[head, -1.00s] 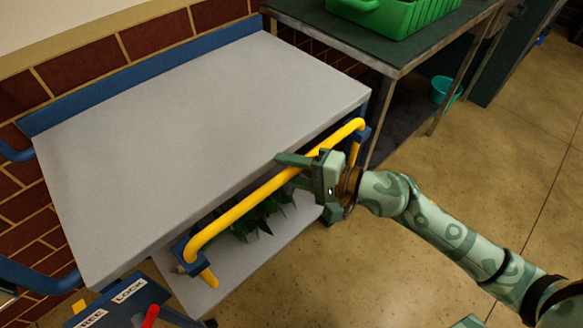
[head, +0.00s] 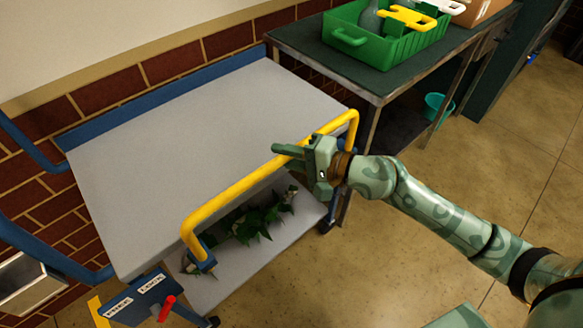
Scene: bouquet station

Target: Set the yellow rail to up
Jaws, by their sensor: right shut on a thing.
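The yellow rail (head: 240,189) runs along the front side of the grey-topped cart (head: 190,140). Its bar stands at about the height of the top's edge and partly overlaps it in the head view. Its near leg goes down into a blue bracket (head: 203,262); the far bracket is mostly hidden behind my gripper and arm. My right gripper (head: 290,157) is shut on the rail toward its far end, with its fingers across the bar. My left gripper is out of view.
A panel marked FREE and LOCK (head: 138,297) with a red-tipped lever (head: 167,307) sits at the cart's near end. Green foliage (head: 250,222) lies on the lower shelf. A table with a green crate (head: 375,50) stands behind right. Floor at right is clear.

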